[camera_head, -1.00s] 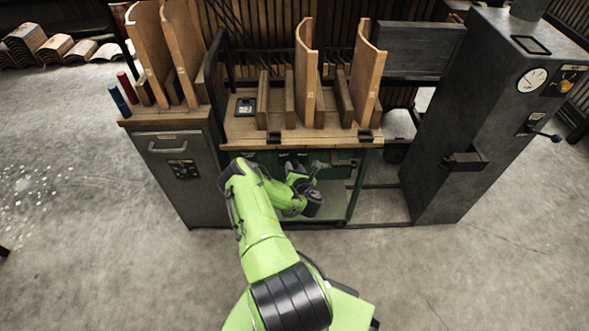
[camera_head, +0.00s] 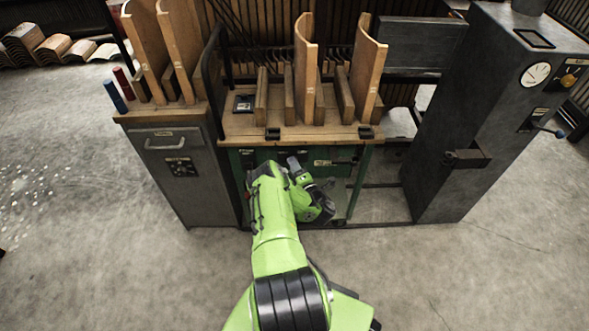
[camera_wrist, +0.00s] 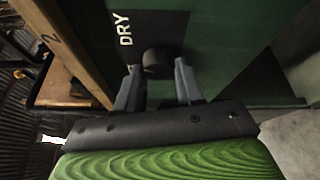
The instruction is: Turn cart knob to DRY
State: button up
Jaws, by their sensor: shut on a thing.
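The black round cart knob (camera_wrist: 157,61) shows in the wrist view on a dark plate on the green cart panel (camera_wrist: 225,35). The white word DRY (camera_wrist: 123,29) is printed on the plate to the left of the knob. My gripper (camera_wrist: 158,68) has its two grey fingers on either side of the knob and is shut on it. The knob's pointer cannot be made out. In the head view my arm covers the knob and the fingertips, in front of the green cart front (camera_head: 340,155).
Curved wooden boards (camera_head: 365,65) stand on the wooden cart top (camera_head: 235,125). A grey cabinet (camera_head: 185,200) is at the left and a dark machine (camera_head: 440,150) with a gauge (camera_head: 535,74) at the right. The concrete floor in front is clear.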

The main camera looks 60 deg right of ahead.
jog(key=shift+f+m+t+h+b, duration=0.1)
jog(key=shift+m+t+h+b, duration=0.25)
jog(key=shift+m, duration=0.75)
jog(key=shift+m+t+h+b, duration=0.25)
jog(key=shift+m+h+b, duration=0.15)
jog(key=shift+m, duration=0.7)
jog(key=o, duration=1)
